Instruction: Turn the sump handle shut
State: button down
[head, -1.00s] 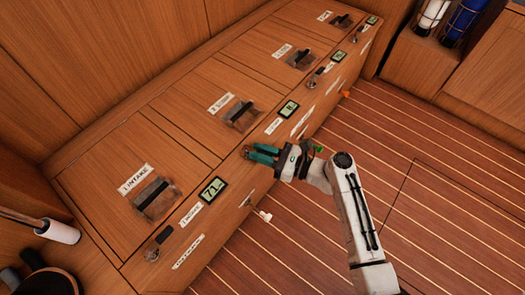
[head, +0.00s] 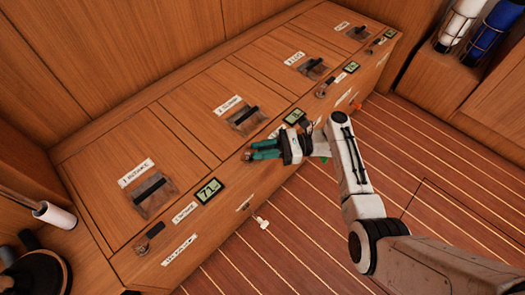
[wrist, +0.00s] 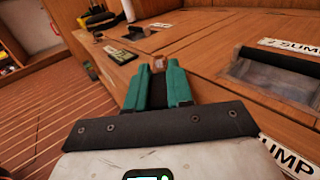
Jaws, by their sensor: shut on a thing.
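My gripper (head: 252,155) is at the front edge of the cabinet, beside the sump section. In the wrist view its two teal fingers (wrist: 158,88) are shut on the sump handle (wrist: 158,63). Only a small brownish end of the handle shows between and beyond the fingertips, so its angle is hard to tell. The sump label (head: 228,104) and its clear-covered recess with a dark bar (head: 247,119) lie on the top just behind the gripper.
The intake handle (head: 150,235) and a display reading 71 (head: 208,191) sit to the left along the edge. More sections (head: 313,68) continue right. A small white fitting (head: 262,222) sticks out from the cabinet front. The striped floor (head: 340,240) is open.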

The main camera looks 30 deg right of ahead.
dwell(0.4)
jog(key=c, duration=1)
grip_release()
jog(key=shift+d, duration=0.1)
jog(key=p+v, duration=0.1)
jog(key=v, duration=0.9)
jog(key=shift+d, duration=0.3)
jog(key=shift+s, duration=0.1)
jog(key=shift+c, duration=0.2)
